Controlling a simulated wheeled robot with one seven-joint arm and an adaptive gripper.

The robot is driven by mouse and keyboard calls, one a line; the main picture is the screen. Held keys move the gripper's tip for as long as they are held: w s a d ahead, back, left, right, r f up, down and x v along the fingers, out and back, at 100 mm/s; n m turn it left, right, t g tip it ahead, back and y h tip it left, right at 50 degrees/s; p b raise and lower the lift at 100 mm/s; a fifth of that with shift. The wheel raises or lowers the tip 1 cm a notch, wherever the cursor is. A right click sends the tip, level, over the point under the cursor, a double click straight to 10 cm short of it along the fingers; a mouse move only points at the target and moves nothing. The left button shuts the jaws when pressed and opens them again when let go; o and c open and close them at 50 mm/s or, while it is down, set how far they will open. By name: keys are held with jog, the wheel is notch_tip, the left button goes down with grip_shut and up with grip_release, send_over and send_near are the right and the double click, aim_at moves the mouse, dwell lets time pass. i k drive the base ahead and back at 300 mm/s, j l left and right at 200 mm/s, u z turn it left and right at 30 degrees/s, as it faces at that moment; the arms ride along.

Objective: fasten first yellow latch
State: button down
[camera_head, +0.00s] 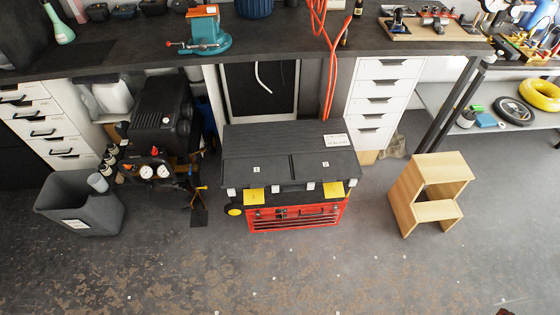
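A black and red toolbox (292,166) stands on the floor in front of the workbench, with its dark lid down. Two yellow latches are on its front: a left yellow latch (254,197) and a right yellow latch (334,190). Both lie at the edge between the black upper part and the red drawer section (290,220). Small white labels sit on the lid above each latch, too small to read surely. I cannot tell whether either latch is fastened. My gripper is not in view.
A grey bin (80,203) and a black compressor (160,115) stand left of the toolbox. A wooden step stool (432,190) stands to its right. White drawers (382,100) and the workbench (120,47) are behind. The floor (290,275) in front is clear.

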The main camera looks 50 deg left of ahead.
aim_at(251, 196)
jog(key=u, duration=2.2)
jog(key=i+j+u, duration=0.55)
jog(key=i+j, duration=0.1)
